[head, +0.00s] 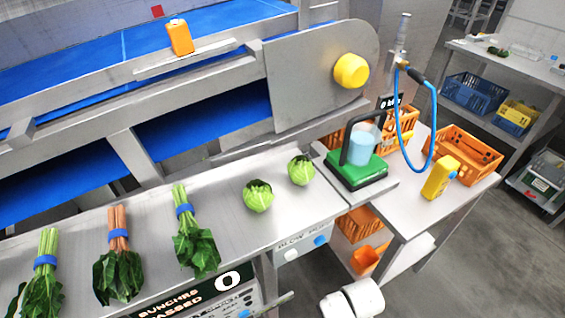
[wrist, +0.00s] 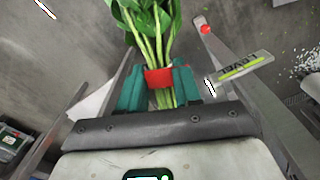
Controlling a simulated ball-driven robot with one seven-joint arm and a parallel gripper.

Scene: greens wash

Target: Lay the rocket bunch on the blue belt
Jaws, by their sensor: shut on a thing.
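My gripper (wrist: 158,88) shows in the wrist view, its teal pads shut on the stems of a leafy green bunch (wrist: 148,25) with a red band. Its leaves point away from the palm. I cannot tell from any label whether this is the rocket. The gripper and this bunch are not seen in the head view. The blue belt (head: 215,20) runs across the upper left of the head view, behind a steel rail. Its lower run (head: 190,132) shows beneath the frame.
Several blue-banded bunches (head: 196,243) and two round green heads (head: 258,196) lie on the steel counter (head: 320,212). An orange container (head: 180,37) stands on the rail. A yellow knob (head: 351,71) juts from the end plate. A green scale (head: 356,172) stands right.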

